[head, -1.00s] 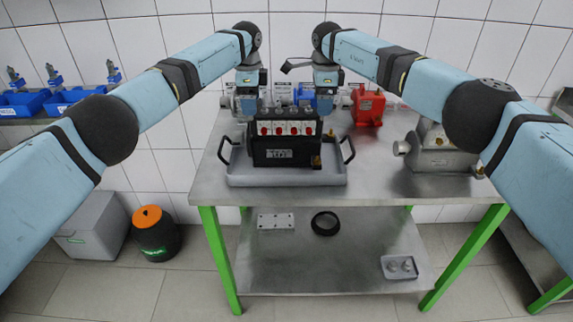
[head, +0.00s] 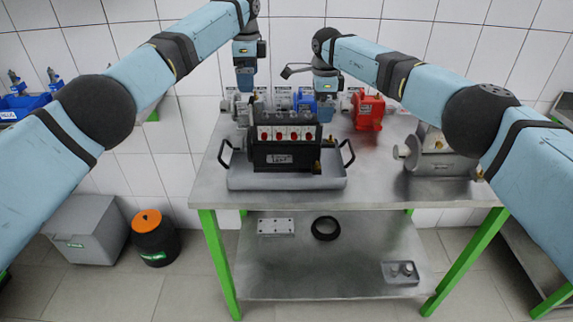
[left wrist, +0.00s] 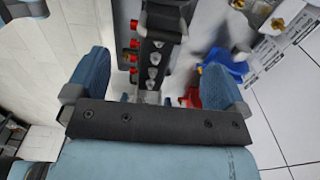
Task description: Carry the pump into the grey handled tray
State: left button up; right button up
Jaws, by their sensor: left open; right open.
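The pump (head: 286,152) is a black block with a row of red plugs on white fittings. It sits upright in the grey handled tray (head: 240,183), which has black handles at both ends, on the table. My left gripper (head: 245,86) is open and empty, above and behind the pump's left end. In the left wrist view its two blue fingers (left wrist: 155,85) are wide apart, with the pump (left wrist: 155,55) seen beyond them. My right gripper (head: 325,102) is open beside the pump's far right end; its fingertips are partly hidden, and I see no contact.
A red machine (head: 368,110) stands behind right of the tray, with blue and silver pumps (head: 305,98) along the back. A grey metal machine (head: 435,155) stands at the right. The lower shelf (head: 330,265) holds a black ring (head: 325,228) and small plates. The table front left is clear.

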jog(key=shift+r, duration=0.15)
pick_arm(q)
notch_tip(320, 180, up, 4)
jog(key=shift+f, duration=0.15)
pick_arm(e)
notch_tip(320, 180, up, 12)
jog(key=shift+f, duration=0.2)
dwell(0.3)
